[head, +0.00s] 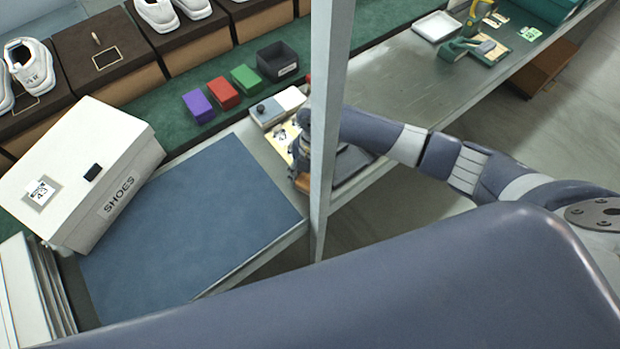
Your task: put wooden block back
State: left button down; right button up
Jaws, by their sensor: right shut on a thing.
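My right arm comes in from the right and its gripper (302,168) points down at the work surface, partly hidden behind a grey metal post. It is shut on a small brown piece, the wooden block (302,184), of which only a little shows at the fingertips. I cannot tell whether the block touches the surface below. A purple block (198,106), a red block (224,93) and a green block (245,80) stand in a row on the green strip behind the mat. My left gripper is not in view.
The grey post (330,110) stands upright before the gripper. A white shoe box (85,170) stands at the left by a clear blue mat (190,215). A dark open bin (277,62) is beyond the green block. A white tray (436,27) lies farther back.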

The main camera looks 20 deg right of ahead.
jog(key=o, duration=0.9)
jog(key=shift+o, duration=0.2)
notch_tip(320, 180, up, 12)
jog(key=w+d+b, duration=0.1)
jog(key=shift+b, duration=0.3)
